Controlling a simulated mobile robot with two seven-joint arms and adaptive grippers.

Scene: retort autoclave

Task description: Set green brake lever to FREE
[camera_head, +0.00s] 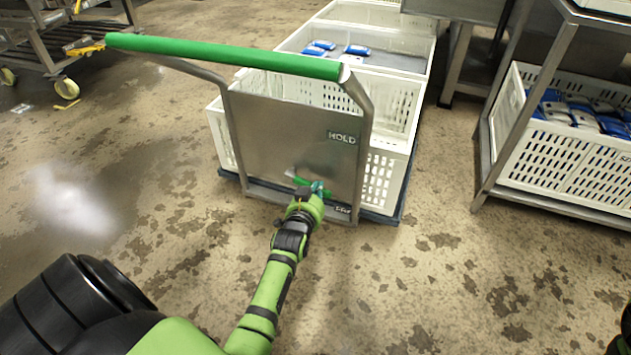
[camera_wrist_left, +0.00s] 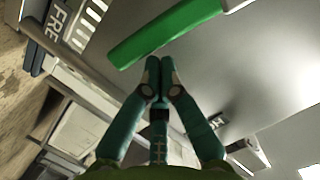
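The green brake lever (camera_head: 300,181) is on the lower part of the cart's grey metal panel (camera_head: 290,130). It shows larger in the left wrist view (camera_wrist_left: 165,35), slanting across the panel. The word HOLD (camera_head: 342,138) is on the panel's upper right and FREE (camera_head: 343,209) at its lower right. My left gripper (camera_head: 318,187) is at the lever and hides part of it. In the wrist view its teal fingertips (camera_wrist_left: 158,78) are together, close to the lever's edge, with nothing visible between them. I cannot tell whether they touch the lever.
The cart has a green push handle (camera_head: 225,55) above the panel and white crates (camera_head: 385,165) behind it. A metal rack (camera_head: 482,150) with a crate of blue and white packs stands at right. Another wheeled cart (camera_head: 55,60) is at upper left. The floor in front is clear.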

